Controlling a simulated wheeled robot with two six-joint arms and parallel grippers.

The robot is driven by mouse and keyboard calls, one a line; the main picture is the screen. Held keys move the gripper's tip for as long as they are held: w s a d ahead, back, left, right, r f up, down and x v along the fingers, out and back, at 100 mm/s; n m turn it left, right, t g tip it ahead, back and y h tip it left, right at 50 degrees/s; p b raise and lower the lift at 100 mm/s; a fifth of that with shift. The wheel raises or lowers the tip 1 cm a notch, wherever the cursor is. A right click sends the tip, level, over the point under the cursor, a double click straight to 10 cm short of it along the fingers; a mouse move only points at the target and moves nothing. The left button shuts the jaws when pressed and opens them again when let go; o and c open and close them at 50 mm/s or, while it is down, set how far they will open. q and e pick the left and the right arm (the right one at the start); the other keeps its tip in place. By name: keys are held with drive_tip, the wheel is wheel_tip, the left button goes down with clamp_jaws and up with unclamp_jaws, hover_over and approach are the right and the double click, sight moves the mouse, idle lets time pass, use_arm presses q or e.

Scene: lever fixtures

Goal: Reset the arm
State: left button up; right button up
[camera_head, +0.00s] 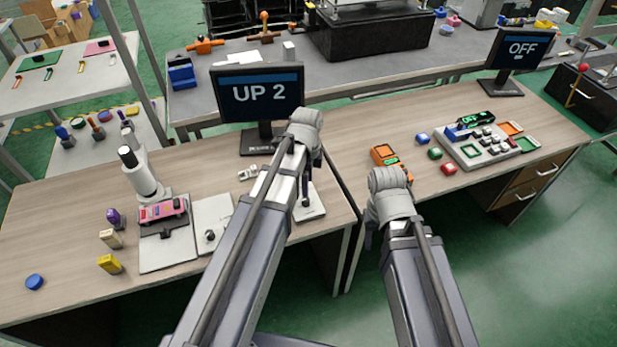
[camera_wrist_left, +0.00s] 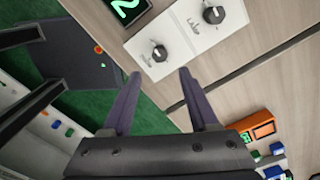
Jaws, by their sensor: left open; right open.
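My left gripper (camera_head: 314,160) hangs over the right part of the left table. In the left wrist view its two fingers (camera_wrist_left: 160,74) are apart with nothing between them. Beyond the fingertips lies a white plate (camera_wrist_left: 180,44) with a smaller dark knob (camera_wrist_left: 158,53) and a larger dark knob (camera_wrist_left: 213,14). In the head view this plate (camera_head: 316,212) is partly hidden by my left arm. My right gripper (camera_head: 371,235) is at the right table's left edge, its fingers mostly hidden. A monitor (camera_head: 260,94) reads "UP 2"; another (camera_head: 521,48) reads "OFF".
On the left table stand a white arm-like device (camera_head: 142,175), a pink toy car (camera_head: 162,211) on a grey plate, and a white plate with a black knob (camera_head: 210,236). The right table holds an orange device (camera_head: 385,155), a button panel (camera_head: 478,148) and coloured blocks. A gap separates the tables.

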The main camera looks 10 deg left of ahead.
use_arm(q)
drive_tip(key=shift+s, duration=0.1)
drive_tip(key=s+d+n+y, duration=0.1)
drive_tip(key=s+d+n, duration=0.9)
drive_tip(key=s+n, duration=0.3)
drive_tip(key=shift+s+n, duration=0.3)
drive_tip(key=shift+s, duration=0.25)
idle(0.5)
